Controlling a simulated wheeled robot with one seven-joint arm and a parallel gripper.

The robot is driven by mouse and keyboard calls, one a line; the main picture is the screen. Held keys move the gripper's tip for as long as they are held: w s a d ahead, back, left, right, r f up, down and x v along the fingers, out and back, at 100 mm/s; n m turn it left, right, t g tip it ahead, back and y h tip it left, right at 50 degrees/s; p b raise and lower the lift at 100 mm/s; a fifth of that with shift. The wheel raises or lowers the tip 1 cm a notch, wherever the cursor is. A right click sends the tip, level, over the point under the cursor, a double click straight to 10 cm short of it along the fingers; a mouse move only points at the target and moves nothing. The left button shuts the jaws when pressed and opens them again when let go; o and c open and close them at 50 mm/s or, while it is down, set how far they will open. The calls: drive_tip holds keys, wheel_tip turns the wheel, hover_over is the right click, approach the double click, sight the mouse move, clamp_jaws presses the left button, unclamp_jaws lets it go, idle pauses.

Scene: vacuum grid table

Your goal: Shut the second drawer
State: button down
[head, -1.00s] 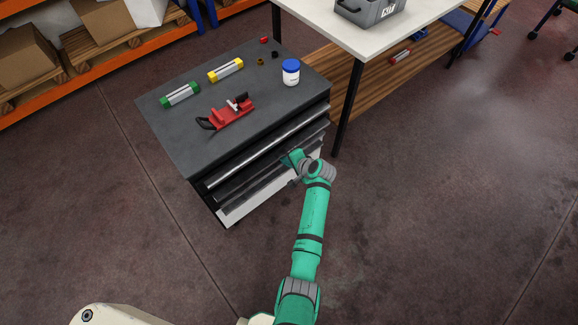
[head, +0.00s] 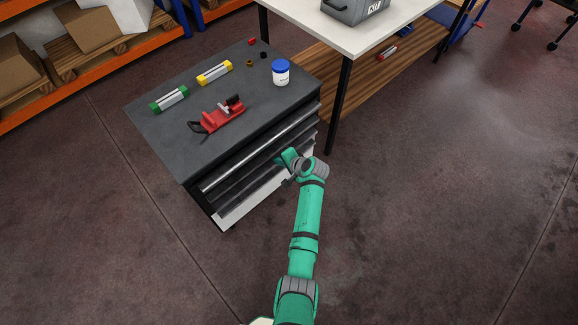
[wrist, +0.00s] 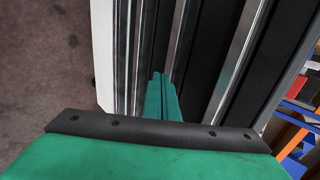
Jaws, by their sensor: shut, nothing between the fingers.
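The drawer cabinet (head: 165,143) stands left of centre in the head view, its drawer fronts facing lower right. Its upper drawer front has a bright metal edge (head: 262,147), with darker fronts and edges beneath it and a pale panel (head: 245,206) at the bottom. My gripper (head: 280,158) is at the drawer fronts, toward their right end. In the wrist view, its green fingers (wrist: 161,78) are together and empty, pointing at the dark and metallic drawer strips (wrist: 180,45). I cannot tell whether they touch, or how far the second drawer stands out.
On the cabinet top lie a red tool (head: 222,116), green-ended (head: 170,98) and yellow-ended (head: 215,73) blocks, and a white jar with blue lid (head: 281,74). A white-topped table (head: 340,40) stands close behind right. Orange shelving (head: 85,81) is upper left. Floor right is clear.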

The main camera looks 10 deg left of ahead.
drive_tip(key=s+f+v, duration=0.1)
drive_tip(key=v, duration=1)
drive_tip(key=shift+s+d, duration=0.15)
drive_tip(key=shift+d, duration=0.3)
drive_tip(key=shift+r, duration=0.1)
